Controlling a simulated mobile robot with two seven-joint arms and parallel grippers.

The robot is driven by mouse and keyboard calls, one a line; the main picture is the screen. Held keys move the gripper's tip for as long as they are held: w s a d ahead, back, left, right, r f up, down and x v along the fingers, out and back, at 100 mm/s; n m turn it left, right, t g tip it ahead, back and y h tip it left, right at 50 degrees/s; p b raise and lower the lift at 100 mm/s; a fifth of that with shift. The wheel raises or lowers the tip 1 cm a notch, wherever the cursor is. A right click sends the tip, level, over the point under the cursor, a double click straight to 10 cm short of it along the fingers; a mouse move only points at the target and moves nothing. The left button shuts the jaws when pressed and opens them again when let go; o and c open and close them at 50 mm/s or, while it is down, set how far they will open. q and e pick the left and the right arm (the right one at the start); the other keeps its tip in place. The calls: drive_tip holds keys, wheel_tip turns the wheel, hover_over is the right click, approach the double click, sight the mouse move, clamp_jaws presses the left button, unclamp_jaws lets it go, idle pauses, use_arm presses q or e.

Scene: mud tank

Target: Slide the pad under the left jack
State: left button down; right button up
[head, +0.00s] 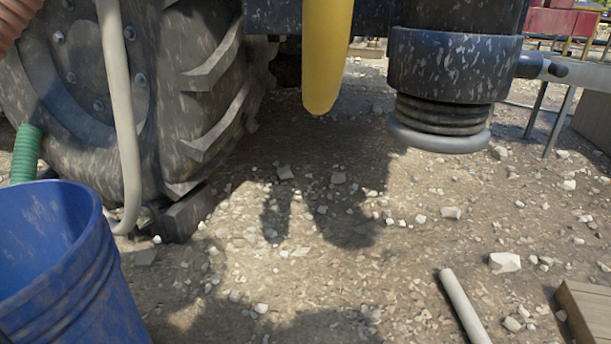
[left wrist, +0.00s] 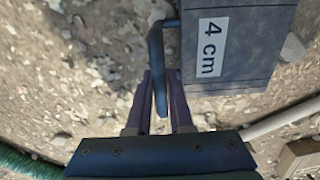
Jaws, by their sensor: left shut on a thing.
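The pad (left wrist: 245,50) is a dark grey block marked "4 cm", at the upper right of the left wrist view. A dark bent handle (left wrist: 156,50) sticks out of its left side. My left gripper (left wrist: 161,90) is shut on this handle, one finger on each side. The head view shows neither the pad nor my grippers. A black, mud-spattered cylinder (head: 455,65) with ribbed rings and a round grey foot (head: 440,142) hangs at the upper right; it looks like a jack. Its foot appears to be above the ground. I cannot tell whether it is the left jack.
A large muddy wheel (head: 100,90) stands at the left, with a dark block (head: 185,215) at its base. A blue bucket (head: 70,270) is at lower left. A yellow rounded part (head: 326,60) hangs centrally. A pale rod (head: 462,305) and wooden piece (head: 590,310) lie at lower right. Stony ground between is open.

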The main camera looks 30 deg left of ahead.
use_arm(q)
drive_tip(key=w+b, duration=0.8)
drive_tip(key=w, duration=0.7)
drive_tip(key=shift+w+a, duration=0.4)
drive_tip(key=shift+a, duration=0.05)
use_arm(e)
wheel_tip(320, 180, down, 9)
drive_tip(key=shift+r, duration=0.25)
